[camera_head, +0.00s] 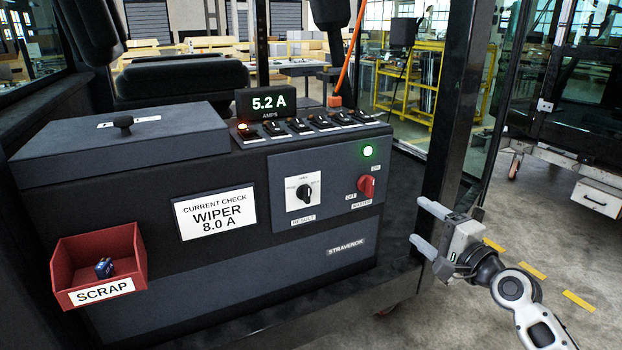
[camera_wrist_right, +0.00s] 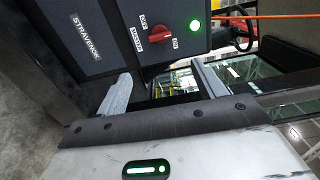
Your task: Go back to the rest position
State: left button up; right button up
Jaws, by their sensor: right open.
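My right gripper (camera_head: 418,228) is open and empty, beside the right end of the dark console, in front of the black cab post. In the right wrist view its two fingers (camera_wrist_right: 160,86) are spread apart with nothing between them. The red MASTER knob (camera_head: 367,186) and the lit green lamp (camera_head: 368,151) on the console panel lie left of the gripper and apart from it. The knob also shows in the wrist view (camera_wrist_right: 161,33). My left gripper is in neither view.
The console carries a display (camera_head: 266,103) reading 5.2 A, a row of switches (camera_head: 298,126), a RESULT knob (camera_head: 304,192) and a WIPER 8.0 A card (camera_head: 215,213). A red SCRAP bin (camera_head: 129,250) holds a small blue part (camera_head: 105,268). The black post (camera_head: 447,130) stands close to my right gripper.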

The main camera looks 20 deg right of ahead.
jog(key=shift+a, duration=0.1)
jog(key=s+a+f+n+g, duration=0.2)
jog(key=s+a+f+n, duration=0.1)
jog(key=a+f, duration=0.25)
jog(key=s+a+f+n+g+y, duration=0.1)
jog(key=s+a+f+n, duration=0.1)
jog(key=a+f+n, duration=0.3)
jog(key=s+a+f+n+g, duration=0.2)
jog(key=s+a+f, duration=0.1)
jog(key=f, duration=0.3)
jog(key=s+a+f+n+g, duration=0.1)
jog(key=s+a+f+n, duration=0.2)
jog(key=s+a+n, duration=0.2)
jog(key=s+a+f+n+g, duration=0.1)
jog(key=s+a+f+n, duration=0.2)
jog(key=a, duration=0.5)
jog(key=shift+s+f+n+y, duration=0.35)
jog(key=shift+s+n, duration=0.55)
jog(key=shift+s, duration=0.3)
jog(key=shift+a, duration=0.1)
